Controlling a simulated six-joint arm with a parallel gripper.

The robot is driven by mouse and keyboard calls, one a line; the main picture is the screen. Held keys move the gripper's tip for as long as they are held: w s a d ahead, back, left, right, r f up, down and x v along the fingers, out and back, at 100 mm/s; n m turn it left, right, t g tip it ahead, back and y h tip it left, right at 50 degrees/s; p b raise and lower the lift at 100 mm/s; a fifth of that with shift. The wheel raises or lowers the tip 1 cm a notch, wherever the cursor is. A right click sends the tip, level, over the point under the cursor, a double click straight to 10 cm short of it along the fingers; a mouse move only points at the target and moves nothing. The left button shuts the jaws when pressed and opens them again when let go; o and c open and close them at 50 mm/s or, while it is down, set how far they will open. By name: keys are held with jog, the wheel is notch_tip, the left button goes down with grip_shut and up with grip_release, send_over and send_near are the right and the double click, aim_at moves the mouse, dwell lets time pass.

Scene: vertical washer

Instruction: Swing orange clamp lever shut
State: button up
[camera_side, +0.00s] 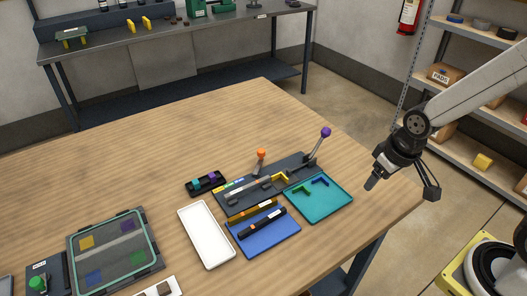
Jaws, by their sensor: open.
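The orange-knobbed clamp lever (261,155) stands roughly upright at the back edge of a dark grey fixture plate (232,206) in the middle of the table. A second lever with a purple knob (326,132) leans up and to the right at the fixture's right end. A light bar (247,188) and a yellow bracket (280,177) sit on the fixture. My gripper (400,188) is open and empty, pointing down above the table's right edge. It is well to the right of the orange lever and touches nothing.
The table (160,170) behind the fixture is clear.

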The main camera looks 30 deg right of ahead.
jog(key=w+a+n+t, duration=0.1)
jog(key=w+a, duration=0.1)
jog(key=w, duration=0.6)
jog(key=w+a, duration=0.2)
jog(key=w, duration=0.7)
jog(key=n+t, duration=0.1)
send_near(261, 150)
jog(key=f, duration=0.1)
jog(key=shift+w+d+y, duration=0.25)
jog(key=shift+w+y, duration=0.05)
jog(key=shift+y, duration=0.1)
jog(key=shift+f, duration=0.1)
jog(key=shift+x, duration=3.8)
jog(key=shift+c, duration=0.2)
grip_shut()
